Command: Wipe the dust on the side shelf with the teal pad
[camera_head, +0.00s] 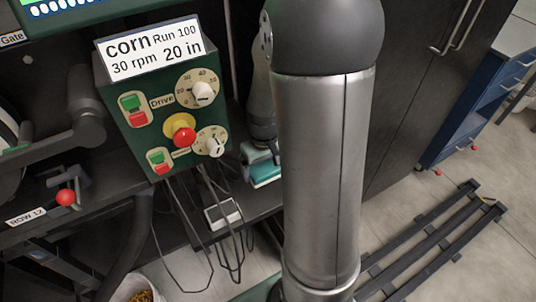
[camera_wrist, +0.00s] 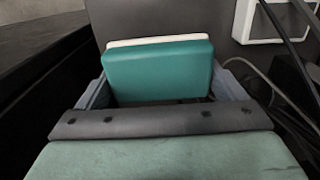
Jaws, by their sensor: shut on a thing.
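The teal pad (camera_wrist: 158,72) has a pale backing along its top edge in the wrist view. It sits between the two grey-blue fingers of my gripper (camera_wrist: 160,92), which is shut on it. In the head view the teal pad (camera_head: 266,173) shows beside my arm, under my gripper (camera_head: 258,154), at the right end of the dark side shelf (camera_head: 183,222). My arm hides part of that area. I cannot tell whether the pad touches the shelf. I cannot make out the dust in either view.
A white-edged box (camera_head: 222,214) stands on the shelf left of the pad, with dark cables looping over it. The green control box (camera_head: 160,100) with knobs and buttons rises behind. A dark cabinet (camera_head: 432,75) stands right of my arm.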

